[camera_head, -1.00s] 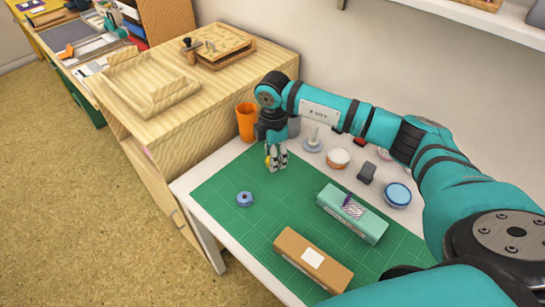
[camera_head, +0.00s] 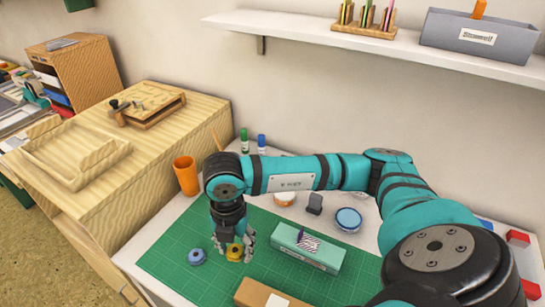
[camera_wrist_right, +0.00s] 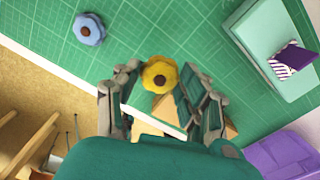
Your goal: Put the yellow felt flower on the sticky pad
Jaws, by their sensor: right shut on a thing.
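My right gripper (camera_head: 234,250) is shut on the yellow felt flower (camera_head: 236,253), low over the green cutting mat. In the right wrist view the flower (camera_wrist_right: 159,74) sits between the fingertips (camera_wrist_right: 158,78), its brown centre facing the camera. I cannot tell whether it touches the mat. To its right in the head view is a teal box (camera_head: 318,254) with a purple-and-white striped patch (camera_head: 307,243) on top; a purple piece stands on it. I cannot tell for sure which thing is the sticky pad. My left gripper is not in view.
A blue flower (camera_head: 196,256) lies on the mat (camera_head: 165,262), left of my gripper. A brown box (camera_head: 252,293) is in front. An orange cup (camera_head: 186,175), a dark stamp (camera_head: 315,204) and a blue round tin (camera_head: 348,219) stand behind. A shelf (camera_head: 370,40) hangs above.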

